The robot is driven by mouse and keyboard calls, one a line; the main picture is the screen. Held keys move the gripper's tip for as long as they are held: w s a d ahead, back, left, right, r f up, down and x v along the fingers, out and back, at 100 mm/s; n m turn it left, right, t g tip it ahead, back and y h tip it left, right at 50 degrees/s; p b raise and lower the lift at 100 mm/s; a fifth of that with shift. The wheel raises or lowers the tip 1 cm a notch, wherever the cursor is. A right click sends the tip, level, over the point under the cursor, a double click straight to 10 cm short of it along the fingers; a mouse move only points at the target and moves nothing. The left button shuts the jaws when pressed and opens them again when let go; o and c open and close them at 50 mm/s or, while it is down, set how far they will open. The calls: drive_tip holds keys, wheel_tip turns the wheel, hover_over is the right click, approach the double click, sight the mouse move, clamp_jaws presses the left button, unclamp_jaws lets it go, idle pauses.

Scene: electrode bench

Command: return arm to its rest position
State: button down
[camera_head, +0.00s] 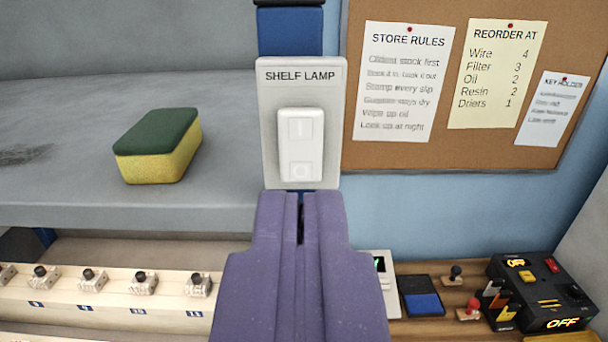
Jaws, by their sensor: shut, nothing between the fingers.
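My gripper (301,200) is purple and reaches up from the bottom middle of the picture. Its two fingers are together with only a thin dark slit between them, and nothing is held. Its tips are just below a white switch plate (270,150) labelled SHELF LAMP, overlapping its lower edge in the picture. I cannot tell if they touch. The plate carries a white rocker switch (301,145).
A green and yellow sponge (158,147) lies on the grey shelf (230,120) at left. Below it is a pale rack (60,300) with several numbered electrode-like pieces. A corkboard (480,150) hangs at right. A black box (540,290) reading OFF, stamps and an ink pad (421,296) stand lower right.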

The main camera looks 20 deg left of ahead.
drive_tip(key=shift+s+d, duration=0.15)
drive_tip(key=shift+s, duration=0.45)
drive_tip(key=s+d+m+h+b, duration=0.2)
drive_tip(key=d+m+h+b, duration=0.4)
drive_tip(key=b, duration=1.1)
drive_tip(key=s+a+f+n+g+b, duration=0.1)
drive_tip(key=s+a+b, duration=0.2)
drive_tip(key=s+b, duration=0.3)
drive_tip(key=s+a+f+n+b, duration=0.1)
drive_tip(key=s+a+b, duration=0.2)
drive_tip(key=s+b, duration=0.4)
drive_tip(key=shift+a+g, duration=0.4)
